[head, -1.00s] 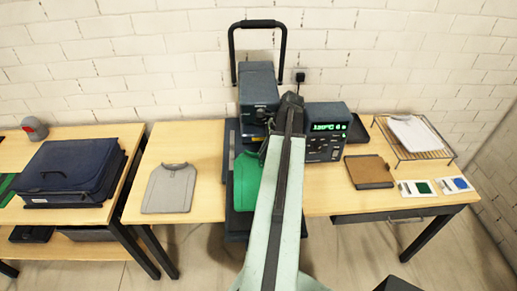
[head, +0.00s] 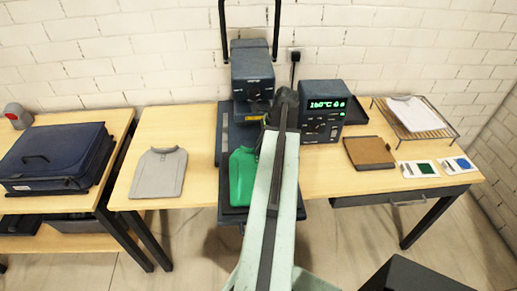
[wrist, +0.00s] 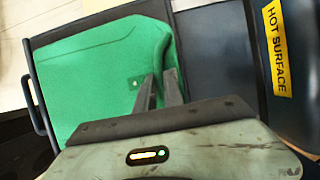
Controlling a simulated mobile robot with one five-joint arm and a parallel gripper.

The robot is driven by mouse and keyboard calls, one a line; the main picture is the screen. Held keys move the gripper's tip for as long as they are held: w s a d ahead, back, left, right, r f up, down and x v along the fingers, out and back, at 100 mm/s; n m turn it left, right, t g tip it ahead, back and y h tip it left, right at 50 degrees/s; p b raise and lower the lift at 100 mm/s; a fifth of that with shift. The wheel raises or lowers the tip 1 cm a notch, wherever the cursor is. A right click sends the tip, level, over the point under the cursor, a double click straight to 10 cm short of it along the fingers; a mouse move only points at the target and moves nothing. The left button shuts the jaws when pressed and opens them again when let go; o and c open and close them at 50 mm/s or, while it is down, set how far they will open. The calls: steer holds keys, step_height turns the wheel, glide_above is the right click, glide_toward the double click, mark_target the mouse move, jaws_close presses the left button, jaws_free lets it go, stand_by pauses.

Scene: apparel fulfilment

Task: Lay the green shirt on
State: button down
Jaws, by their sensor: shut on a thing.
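The green shirt (head: 241,177) lies over the dark lower plate (head: 233,215) of the heat press, partly hidden behind my arm. In the wrist view the shirt (wrist: 95,75) looks mostly flat on the plate (wrist: 45,120), with a raised fold at its right edge. My gripper (wrist: 160,85) is shut on that fold. In the head view my arm hides the fingers. The press head (head: 252,75) stands behind the plate, raised, with a yellow "HOT SURFACE" label (wrist: 277,48) close to the right of the shirt in the wrist view.
A grey shirt (head: 158,172) lies on the table left of the press. The control box (head: 323,108) is lit and stands right of it. Further right are a brown board (head: 369,153), a wire rack (head: 436,131) with a white shirt (head: 413,113), and small colour cards (head: 420,169).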

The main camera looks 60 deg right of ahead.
stand_by(0.3)
steer(key=c, duration=1.4)
jaws_free()
steer(key=shift+o, duration=0.2)
steer(key=p+v, duration=0.7)
steer(key=v, duration=0.1)
steer(key=shift+w, duration=0.1)
steer(key=shift+f, duration=0.1)
